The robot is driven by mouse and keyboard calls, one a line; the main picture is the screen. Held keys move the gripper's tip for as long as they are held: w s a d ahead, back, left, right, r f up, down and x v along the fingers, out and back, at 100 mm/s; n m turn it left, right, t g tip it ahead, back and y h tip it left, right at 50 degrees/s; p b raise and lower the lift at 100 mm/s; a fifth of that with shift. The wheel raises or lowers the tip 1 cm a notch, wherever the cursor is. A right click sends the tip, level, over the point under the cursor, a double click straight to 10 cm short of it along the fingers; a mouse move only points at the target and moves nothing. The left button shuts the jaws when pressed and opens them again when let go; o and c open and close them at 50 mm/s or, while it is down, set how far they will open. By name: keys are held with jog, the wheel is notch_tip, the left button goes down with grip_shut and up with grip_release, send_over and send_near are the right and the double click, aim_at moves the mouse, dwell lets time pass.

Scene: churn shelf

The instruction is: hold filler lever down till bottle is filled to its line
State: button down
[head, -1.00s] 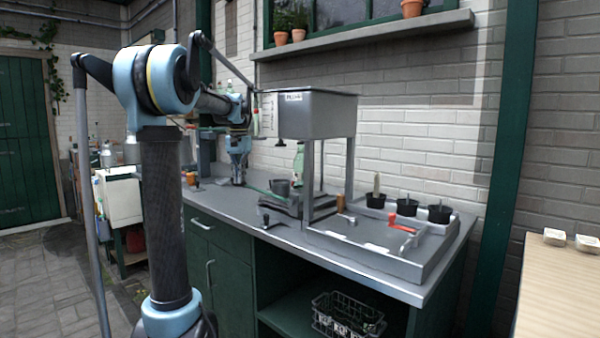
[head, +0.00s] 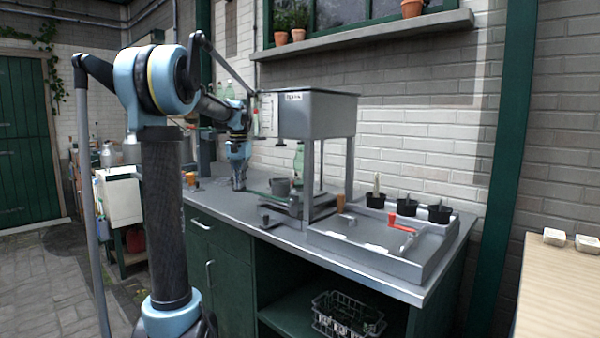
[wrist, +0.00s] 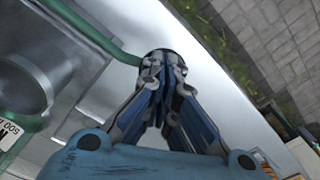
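The filler is a grey tank (head: 315,115) on legs, with a short spout (head: 280,142) below it. A thin green lever bar (head: 257,191) runs left from the filler's base to my gripper (head: 239,185). In the wrist view the green bar (wrist: 95,35) ends at a dark round knob (wrist: 163,56) at the tips of my gripper (wrist: 163,72). The fingers are together, with their tips over the knob; they hide most of it. A green bottle (head: 300,165) stands behind the front leg, partly hidden. Its fill level and line cannot be made out.
A grey cup-like part (head: 280,187) is under the spout. A wire crate (head: 347,318) is on the lower shelf. The counter's front left is clear.

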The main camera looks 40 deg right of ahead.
aim_at(240, 190)
jog(key=shift+f, duration=1.75)
dwell(6.2)
